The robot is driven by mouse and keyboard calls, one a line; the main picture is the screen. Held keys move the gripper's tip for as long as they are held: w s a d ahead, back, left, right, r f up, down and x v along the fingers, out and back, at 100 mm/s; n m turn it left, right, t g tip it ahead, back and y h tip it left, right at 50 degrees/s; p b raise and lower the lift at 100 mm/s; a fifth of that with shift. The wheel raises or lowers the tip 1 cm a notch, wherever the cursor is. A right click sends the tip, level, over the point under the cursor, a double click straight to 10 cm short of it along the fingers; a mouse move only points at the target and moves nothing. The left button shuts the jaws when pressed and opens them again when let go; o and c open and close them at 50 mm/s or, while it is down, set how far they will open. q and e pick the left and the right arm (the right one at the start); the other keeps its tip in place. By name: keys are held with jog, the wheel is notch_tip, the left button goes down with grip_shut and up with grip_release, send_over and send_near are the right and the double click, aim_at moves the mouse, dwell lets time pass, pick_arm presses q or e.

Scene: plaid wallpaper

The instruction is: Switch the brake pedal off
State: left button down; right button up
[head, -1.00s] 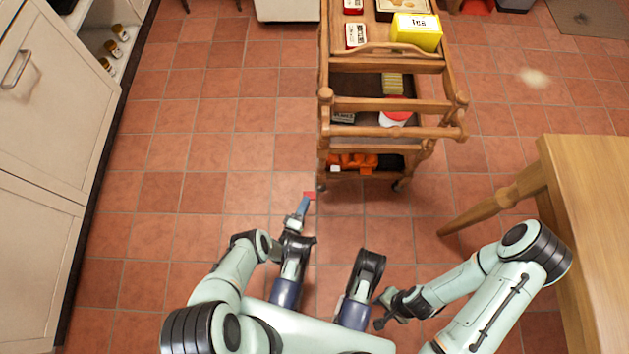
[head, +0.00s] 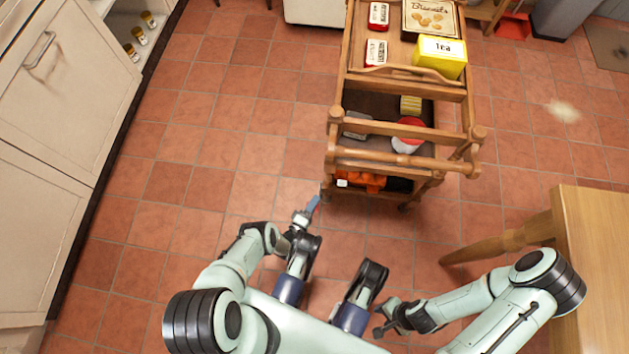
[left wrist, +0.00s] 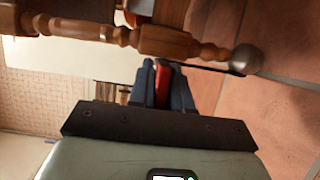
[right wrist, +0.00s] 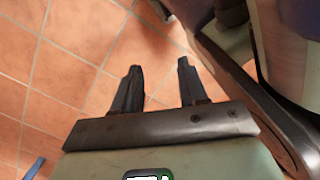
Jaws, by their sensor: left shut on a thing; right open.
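The wooden trolley (head: 400,165) stands ahead of me in the head view. My left gripper (head: 314,204) reaches low toward its near left corner. In the left wrist view, the left gripper's fingers (left wrist: 163,88) are shut on a small red piece (left wrist: 162,80), which appears to be the brake pedal. It lies close to a turned trolley leg (left wrist: 170,42); whether it touches the leg or caster is unclear. The red piece is hidden in the head view. My right gripper (head: 380,328) is open and empty, its fingers apart in the right wrist view (right wrist: 157,88).
The trolley carries a yellow tea box (head: 440,57), a biscuit tin (head: 430,20) and items on lower shelves. A wooden table (head: 605,235) stands close on the right, near my right arm. Pale cabinets (head: 60,110) line the left. Tiled floor between cabinets and trolley is clear.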

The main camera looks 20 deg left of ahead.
pick_arm(q)
jog(key=shift+r, duration=0.15)
pick_arm(e)
jog(key=shift+w, duration=0.1)
